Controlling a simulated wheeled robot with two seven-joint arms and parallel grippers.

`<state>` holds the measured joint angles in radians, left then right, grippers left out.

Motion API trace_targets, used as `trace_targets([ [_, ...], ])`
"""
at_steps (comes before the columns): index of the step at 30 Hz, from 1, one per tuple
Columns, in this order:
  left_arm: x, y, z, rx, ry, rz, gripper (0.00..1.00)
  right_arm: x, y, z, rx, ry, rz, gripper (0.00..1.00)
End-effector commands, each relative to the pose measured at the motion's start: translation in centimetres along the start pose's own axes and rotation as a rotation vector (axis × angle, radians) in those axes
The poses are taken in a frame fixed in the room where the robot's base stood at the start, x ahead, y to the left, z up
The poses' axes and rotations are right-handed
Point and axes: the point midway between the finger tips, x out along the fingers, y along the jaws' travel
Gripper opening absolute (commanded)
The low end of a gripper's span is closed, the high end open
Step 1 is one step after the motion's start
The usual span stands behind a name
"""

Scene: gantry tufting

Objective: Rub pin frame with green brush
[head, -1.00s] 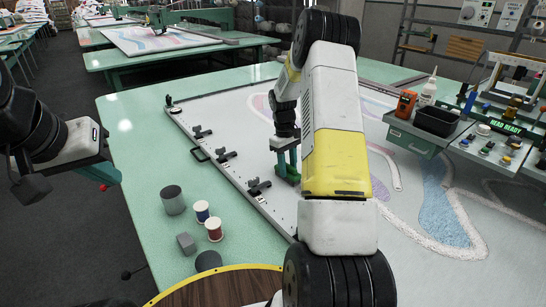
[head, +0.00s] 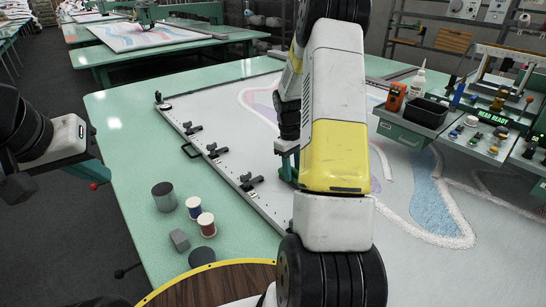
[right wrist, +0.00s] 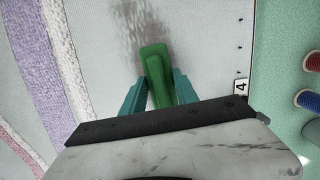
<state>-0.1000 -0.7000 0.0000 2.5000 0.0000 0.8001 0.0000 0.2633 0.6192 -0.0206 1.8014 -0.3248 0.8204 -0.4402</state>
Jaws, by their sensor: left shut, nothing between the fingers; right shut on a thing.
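The pin frame (head: 235,176) is a long pale rail with dark clamps along the left edge of the white cloth. In the right wrist view its edge strip (right wrist: 240,60) shows a row of small pins and a "4" label. My right gripper (right wrist: 158,90) is shut on the green brush (right wrist: 154,62), just inside that strip. Whether the brush touches the surface is unclear. In the head view my own arm partly hides my right gripper (head: 287,165). My left gripper (head: 94,173) is shut and empty, off the table's left side.
A control console (head: 480,140) stands at the right. A grey smudge (right wrist: 140,25) lies beyond the brush.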

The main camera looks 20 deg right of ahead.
Motion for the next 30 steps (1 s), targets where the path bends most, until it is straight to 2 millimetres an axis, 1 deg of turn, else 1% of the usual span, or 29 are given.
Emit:
trace_targets([
  [5, 0.0, 0.0, 0.0, 0.0, 0.0, 0.0, 0.0, 0.2, -0.1, 0.6, 0.0, -0.003, -0.002, 0.04],
  [16, 0.0, 0.0, 0.0, 0.0, 0.0, 0.0, 0.0, 0.5, -0.3, 3.7, 0.001, -0.004, -0.003, 0.04],
  [23, 0.0, 0.0, 0.0, 0.0, 0.0, 0.0, 0.0, 0.5, -0.3, 4.3, 0.0, -0.002, -0.001, 0.04],
  [30, 0.0, 0.0, 0.0, 0.0, 0.0, 0.0, 0.0, 1.0, -0.5, 6.3, 0.0, -0.003, -0.001, 0.04],
])
